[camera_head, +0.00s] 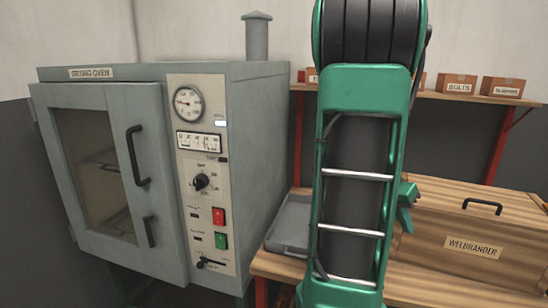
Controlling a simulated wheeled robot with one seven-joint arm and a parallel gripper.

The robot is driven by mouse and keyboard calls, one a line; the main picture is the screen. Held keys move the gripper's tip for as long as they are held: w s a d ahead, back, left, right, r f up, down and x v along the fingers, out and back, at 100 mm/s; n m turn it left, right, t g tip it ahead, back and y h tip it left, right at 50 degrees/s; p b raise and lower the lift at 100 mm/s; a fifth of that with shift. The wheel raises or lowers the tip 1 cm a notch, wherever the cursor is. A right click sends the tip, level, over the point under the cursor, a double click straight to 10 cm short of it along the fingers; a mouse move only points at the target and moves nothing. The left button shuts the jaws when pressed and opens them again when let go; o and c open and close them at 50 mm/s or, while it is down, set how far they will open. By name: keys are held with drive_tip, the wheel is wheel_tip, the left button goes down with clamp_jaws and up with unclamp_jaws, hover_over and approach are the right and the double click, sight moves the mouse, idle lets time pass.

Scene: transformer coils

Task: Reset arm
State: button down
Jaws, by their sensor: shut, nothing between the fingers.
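My arm (354,182), green and black with metal crossbars, stands upright in front of the workbench, a little right of centre. It runs out of the picture at the top and bottom.
A grey drying oven (262,150) fills the left; its door (165,235) looks shut or nearly so. A grey tray (290,225) and a wooden box (470,225) labelled "WELBRANDER" sit on the wooden bench (268,266). Small boxes (456,84) stand on a shelf behind.

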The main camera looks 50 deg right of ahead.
drive_tip(key=w+a+f+n+t+y, duration=0.15)
drive_tip(key=w+a+n, duration=0.25)
drive_tip(key=w+a, duration=0.4)
drive_tip(key=w+a+r+n+t+y, duration=0.1)
drive_tip(key=w+a+n+t, duration=0.3)
drive_tip(key=a, duration=0.6)
drive_tip(key=w+a+n+y, duration=0.1)
drive_tip(key=a+n, duration=0.5)
drive_tip(key=a, duration=0.9)
drive_tip(key=shift+r+g+y, duration=0.3)
drive_tip(key=shift+g+y, duration=0.15)
drive_tip(key=shift+y, duration=0.2)
